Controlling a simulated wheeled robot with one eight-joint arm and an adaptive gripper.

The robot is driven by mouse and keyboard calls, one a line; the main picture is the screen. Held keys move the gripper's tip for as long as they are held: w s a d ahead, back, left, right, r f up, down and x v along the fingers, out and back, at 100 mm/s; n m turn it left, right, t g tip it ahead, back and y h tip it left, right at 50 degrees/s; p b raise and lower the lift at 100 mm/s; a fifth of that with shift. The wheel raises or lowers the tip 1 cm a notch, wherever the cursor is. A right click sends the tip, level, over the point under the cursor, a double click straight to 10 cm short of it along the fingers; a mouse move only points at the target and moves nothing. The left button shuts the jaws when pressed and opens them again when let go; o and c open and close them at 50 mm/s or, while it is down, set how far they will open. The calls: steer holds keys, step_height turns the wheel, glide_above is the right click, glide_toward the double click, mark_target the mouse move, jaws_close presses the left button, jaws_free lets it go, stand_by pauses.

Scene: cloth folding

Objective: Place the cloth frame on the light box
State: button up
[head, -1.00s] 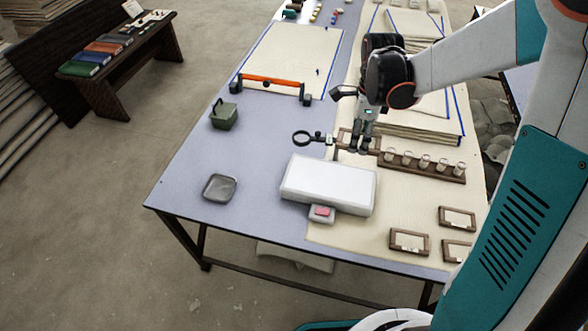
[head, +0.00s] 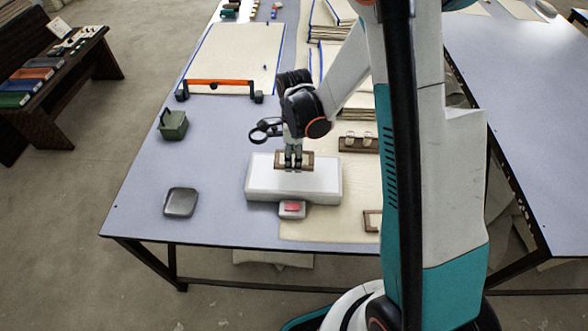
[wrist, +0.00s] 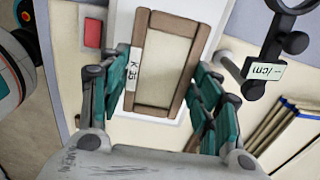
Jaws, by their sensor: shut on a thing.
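The light box's pale top (wrist: 122,22) shows behind the frame in the wrist view.
A magnifier (head: 265,130) stands behind the light box to the left. A rack with jars (head: 358,143) is to the right, partly hidden by my arm. A grey tray (head: 181,202) and a green box (head: 173,125) are to the left. Another wooden frame (head: 371,220) lies front right.

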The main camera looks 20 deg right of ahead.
mark_target(294, 173)
steer(key=shift+f+b, duration=0.7)
steer(key=shift+f, duration=1.9)
steer(key=shift+f, duration=0.1)
steer(key=shift+f, duration=0.15)
steer(key=o, duration=1.1)
steer(key=shift+c, duration=0.2)
steer(key=shift+r, duration=0.2)
